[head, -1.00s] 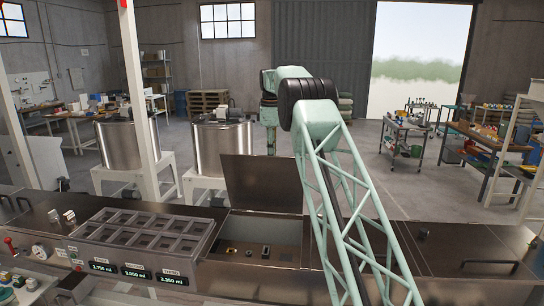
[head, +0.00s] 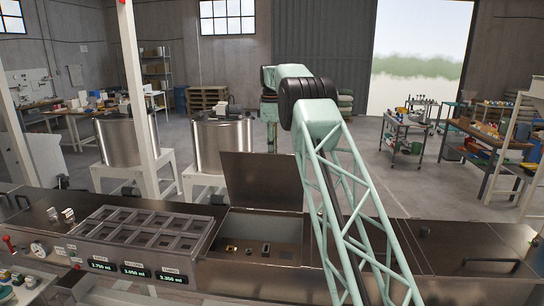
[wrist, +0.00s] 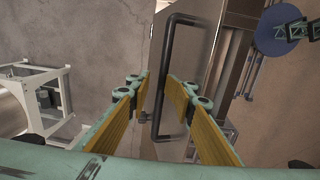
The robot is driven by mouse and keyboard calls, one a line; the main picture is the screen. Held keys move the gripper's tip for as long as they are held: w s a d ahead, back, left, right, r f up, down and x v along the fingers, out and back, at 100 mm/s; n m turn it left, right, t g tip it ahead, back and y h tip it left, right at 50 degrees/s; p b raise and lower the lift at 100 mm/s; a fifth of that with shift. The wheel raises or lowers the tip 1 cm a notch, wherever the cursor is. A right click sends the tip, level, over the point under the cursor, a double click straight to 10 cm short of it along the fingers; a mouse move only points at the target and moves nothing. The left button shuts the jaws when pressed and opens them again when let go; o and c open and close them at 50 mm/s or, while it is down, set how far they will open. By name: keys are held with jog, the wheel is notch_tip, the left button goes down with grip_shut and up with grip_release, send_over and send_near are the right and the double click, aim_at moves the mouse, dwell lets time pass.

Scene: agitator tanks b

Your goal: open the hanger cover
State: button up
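A steel lid (head: 262,182) stands raised at the back of an open compartment in the counter, in the head view. I take it to be the hanger cover, though no label shows. In the wrist view, a black bar handle (wrist: 178,52) sits on a brownish metal panel (wrist: 195,50), seemingly the lid's outer face. My gripper (wrist: 157,80) has its two yellow-padded fingers apart, one on each side of the handle. I see a gap there and cannot tell whether a finger touches the bar. In the head view the gripper is hidden behind the lid.
The open compartment (head: 262,228) holds small fittings. A grey divided tray (head: 100,237) sits to its left. Another closed cover with a black handle (head: 490,262) is at the right. Two steel tanks (head: 222,145) on white stands are behind.

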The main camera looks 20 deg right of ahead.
notch_tip(320, 180, up, 11)
jog(key=s+a, duration=0.1)
jog(key=shift+r, duration=0.2)
dwell(0.4)
dwell(0.3)
jog(key=shift+s+a+r, duration=0.1)
jog(key=shift+r, duration=0.05)
